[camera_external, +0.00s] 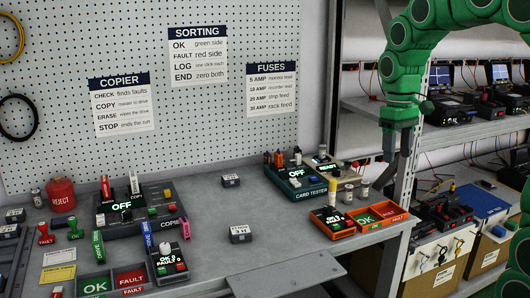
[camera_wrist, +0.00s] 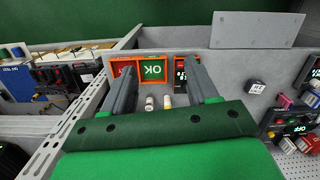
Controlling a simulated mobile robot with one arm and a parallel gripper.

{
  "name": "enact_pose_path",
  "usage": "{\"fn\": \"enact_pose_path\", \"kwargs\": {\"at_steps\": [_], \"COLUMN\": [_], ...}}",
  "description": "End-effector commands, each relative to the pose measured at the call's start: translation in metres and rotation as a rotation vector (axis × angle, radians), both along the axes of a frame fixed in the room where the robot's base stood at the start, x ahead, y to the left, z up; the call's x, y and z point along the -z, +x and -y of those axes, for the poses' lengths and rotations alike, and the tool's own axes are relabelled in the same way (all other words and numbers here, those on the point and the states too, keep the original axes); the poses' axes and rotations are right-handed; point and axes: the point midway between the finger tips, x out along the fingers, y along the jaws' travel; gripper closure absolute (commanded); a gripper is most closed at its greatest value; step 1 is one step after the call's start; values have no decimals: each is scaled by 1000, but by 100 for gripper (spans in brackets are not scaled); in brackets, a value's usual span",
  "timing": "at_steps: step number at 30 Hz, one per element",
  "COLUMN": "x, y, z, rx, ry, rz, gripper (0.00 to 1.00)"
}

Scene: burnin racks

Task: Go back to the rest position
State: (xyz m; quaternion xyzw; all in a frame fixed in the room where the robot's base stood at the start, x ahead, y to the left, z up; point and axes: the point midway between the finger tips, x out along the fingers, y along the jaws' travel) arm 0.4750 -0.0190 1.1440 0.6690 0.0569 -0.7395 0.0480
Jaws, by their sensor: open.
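My green arm comes in from the upper right of the external view, and my gripper (camera_external: 398,165) points down above the right end of the grey bench (camera_external: 275,252). In the wrist view my gripper (camera_wrist: 160,78) has its two dark fingers spread wide, with nothing held between them. Below and beyond the fingers is an orange sorting tray with a green OK section (camera_wrist: 152,70). The tray also shows in the external view (camera_external: 366,219), below and left of my gripper and apart from it. Two small pale cylinders (camera_wrist: 158,101) show between the fingers.
A card tester (camera_external: 303,180) stands left of my gripper. A copier (camera_external: 130,210), red reject pot (camera_external: 61,194) and green and red sorting tray (camera_external: 95,286) stand further left. A metal rack post (camera_external: 405,185) and loaded shelves (camera_external: 480,130) are close on the right. The bench's front middle is clear.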

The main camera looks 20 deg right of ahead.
Motion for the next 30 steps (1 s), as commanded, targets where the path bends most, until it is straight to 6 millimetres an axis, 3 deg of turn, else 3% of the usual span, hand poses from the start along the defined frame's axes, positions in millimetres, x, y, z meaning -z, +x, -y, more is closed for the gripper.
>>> {"fn": "enact_pose_path", "kwargs": {"at_steps": [11,24,30], "x": [5,31,43], "y": [-96,-205,-241], "z": [-10,-17,-19], "rx": [53,115,138], "ry": [-7,-18,-22], "rz": [-18,-46,-54], "gripper": [41,41,41]}}
